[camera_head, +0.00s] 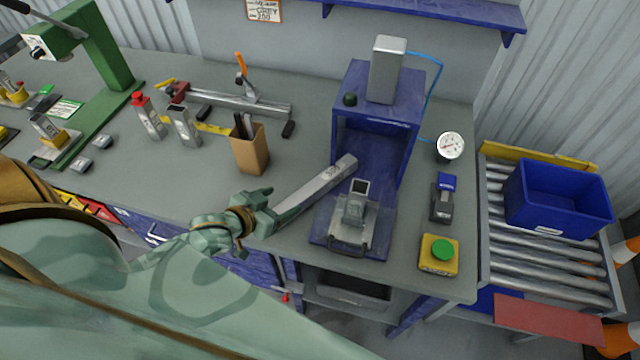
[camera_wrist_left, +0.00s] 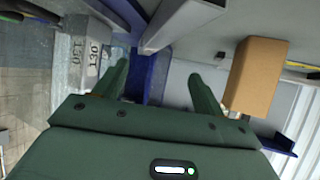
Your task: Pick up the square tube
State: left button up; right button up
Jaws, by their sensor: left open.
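A long light-grey square tube (camera_head: 318,184) lies slantwise on the bench, its far end by the blue press. My left gripper (camera_head: 270,207) is open at its near front end, close to the bench's front edge. In the left wrist view the fingers (camera_wrist_left: 158,84) are spread with nothing between them. A grey bar (camera_wrist_left: 180,24), which looks like this tube, shows ahead of and above the gap. I cannot tell whether a finger touches it. My right gripper is in neither view.
The blue press (camera_head: 352,103) stands behind the tube. A fixture holding a short metal piece (camera_head: 355,204) is close on the right. A brown cardboard box (camera_head: 250,152) stands at the left, and a green button box (camera_head: 439,254) at the right. Open bench lies left of the gripper.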

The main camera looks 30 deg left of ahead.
pick_arm(q)
jog(key=b, duration=0.1)
send_near(312, 188)
jog(key=x, duration=0.3)
jog(key=shift+a+f, duration=0.1)
jog(key=shift+a, duration=0.25)
jog(key=x, duration=0.2)
jog(key=shift+w+b, duration=0.25)
jog(key=shift+b, duration=0.05)
jog(key=shift+w+d+f, duration=0.15)
jog(key=shift+w, duration=0.05)
jog(key=shift+w+d+f, duration=0.15)
jog(key=shift+w+f, duration=0.05)
jog(key=shift+w, duration=0.1)
jog(key=x, duration=0.2)
jog(key=b+x, duration=0.1)
jog(key=x, duration=0.1)
jog(key=shift+w+d+f, duration=0.1)
jog(key=shift+d, duration=0.15)
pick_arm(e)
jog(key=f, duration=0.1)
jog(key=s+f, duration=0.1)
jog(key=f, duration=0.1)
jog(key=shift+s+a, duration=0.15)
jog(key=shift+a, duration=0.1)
